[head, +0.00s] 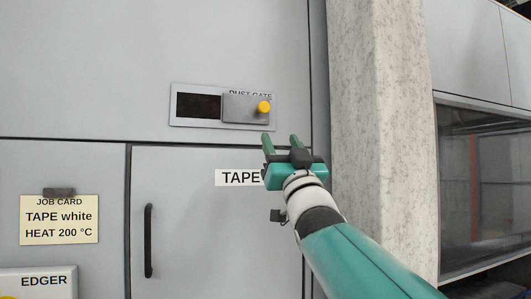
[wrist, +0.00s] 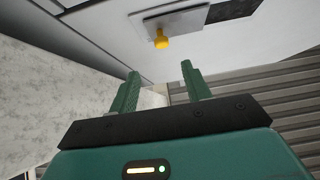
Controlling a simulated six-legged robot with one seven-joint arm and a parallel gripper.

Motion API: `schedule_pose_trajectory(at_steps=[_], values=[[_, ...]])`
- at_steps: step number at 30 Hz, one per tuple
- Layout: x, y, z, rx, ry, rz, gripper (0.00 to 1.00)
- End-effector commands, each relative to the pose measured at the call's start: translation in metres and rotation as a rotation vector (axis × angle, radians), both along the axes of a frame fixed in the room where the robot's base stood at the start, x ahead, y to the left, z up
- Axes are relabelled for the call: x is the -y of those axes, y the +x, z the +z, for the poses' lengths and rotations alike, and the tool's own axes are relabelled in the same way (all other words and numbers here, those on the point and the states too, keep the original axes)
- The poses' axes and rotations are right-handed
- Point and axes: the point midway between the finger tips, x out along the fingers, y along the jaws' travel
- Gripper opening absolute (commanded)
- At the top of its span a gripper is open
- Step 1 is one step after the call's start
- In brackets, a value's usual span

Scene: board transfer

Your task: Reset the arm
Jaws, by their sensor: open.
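My gripper (head: 282,145) is raised in front of the grey cabinet, with its two green fingers spread apart and nothing between them. In the wrist view the open fingers (wrist: 160,85) point toward the yellow knob (wrist: 161,41), apart from it. The dust gate (head: 240,108) is a grey sliding plate with that yellow knob (head: 264,107) at its right. A dark opening (head: 199,105) shows to the left of the plate. The plate partly covers the dust gate label. My arm covers part of the tape label (head: 238,177).
A cabinet door with a black handle (head: 148,240) is below the gate. A job card (head: 59,220) reads TAPE white, HEAT 200 °C. An edger panel (head: 38,283) is at lower left. A concrete pillar (head: 380,100) stands right of my gripper, with a window (head: 485,180) beyond.

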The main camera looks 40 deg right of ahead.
Motion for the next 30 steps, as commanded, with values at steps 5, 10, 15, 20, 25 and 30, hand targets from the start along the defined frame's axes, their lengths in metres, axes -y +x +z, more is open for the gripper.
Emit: schedule_pose_trajectory(at_steps=[5,10,15,20,25,30], values=[[-0.004,-0.014,-0.014,0.000,0.000,0.000,0.48],[-0.005,-0.016,-0.017,0.000,-0.001,-0.001,0.48],[-0.005,-0.016,-0.016,0.000,-0.001,-0.001,0.48],[-0.005,-0.016,-0.016,0.000,-0.001,-0.001,0.48],[-0.006,-0.012,-0.024,-0.028,0.018,0.000,0.48],[-0.021,0.009,-0.084,-0.241,0.131,0.004,0.48]])
